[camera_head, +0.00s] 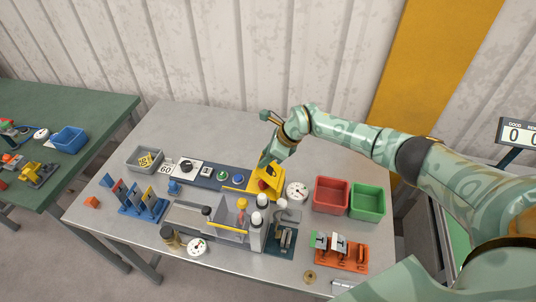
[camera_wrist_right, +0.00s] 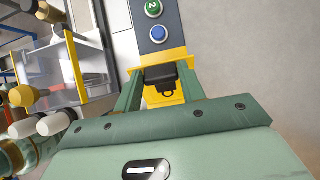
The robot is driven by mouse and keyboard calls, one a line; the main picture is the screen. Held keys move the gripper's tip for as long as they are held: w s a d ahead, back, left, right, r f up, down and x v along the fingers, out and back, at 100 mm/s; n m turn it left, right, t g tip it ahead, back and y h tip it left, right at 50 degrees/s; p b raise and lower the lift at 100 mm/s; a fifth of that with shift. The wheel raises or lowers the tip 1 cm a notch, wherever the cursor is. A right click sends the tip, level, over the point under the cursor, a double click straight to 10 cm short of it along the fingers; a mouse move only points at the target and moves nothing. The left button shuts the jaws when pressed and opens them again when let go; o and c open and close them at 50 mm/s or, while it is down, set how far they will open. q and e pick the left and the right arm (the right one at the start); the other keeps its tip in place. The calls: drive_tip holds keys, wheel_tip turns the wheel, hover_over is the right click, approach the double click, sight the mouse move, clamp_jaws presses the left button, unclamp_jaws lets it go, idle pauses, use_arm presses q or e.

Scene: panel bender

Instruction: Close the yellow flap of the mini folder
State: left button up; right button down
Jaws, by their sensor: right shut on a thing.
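The mini folder appears to be the blue stand (camera_head: 143,208) at the left of the grey table, with upright red, blue and yellow flaps. Its yellow flap (camera_head: 149,194) stands raised and slightly tilted. My right gripper (camera_head: 265,172) is far to the right of it, at a yellow block (camera_head: 275,184) with a red part at the end of the control strip. In the right wrist view my right gripper's fingers (camera_wrist_right: 161,88) are on either side of the yellow block (camera_wrist_right: 164,58), which has a black part in front. My left gripper is not in view.
The control strip (camera_head: 222,173) with buttons and a grey bin (camera_head: 145,159) lie along the back. Red (camera_head: 332,195) and green bins (camera_head: 367,201) stand right.

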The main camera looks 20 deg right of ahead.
drive_tip(key=shift+w+a+f+g+h+b, duration=0.6)
drive_tip(key=shift+a+f+b, duration=0.4)
drive_tip(key=shift+b, duration=0.8)
drive_tip(key=shift+w+a+f+g+h+b, duration=0.4)
drive_tip(key=shift+w+a+f+h+b, duration=0.35)
drive_tip(key=shift+f+b, duration=0.75)
drive_tip(key=shift+w+a+f+g+h+b, duration=0.5)
drive_tip(key=shift+a+f+h+b, duration=0.3)
drive_tip(key=shift+b, duration=1.25)
drive_tip(key=shift+a, duration=0.1)
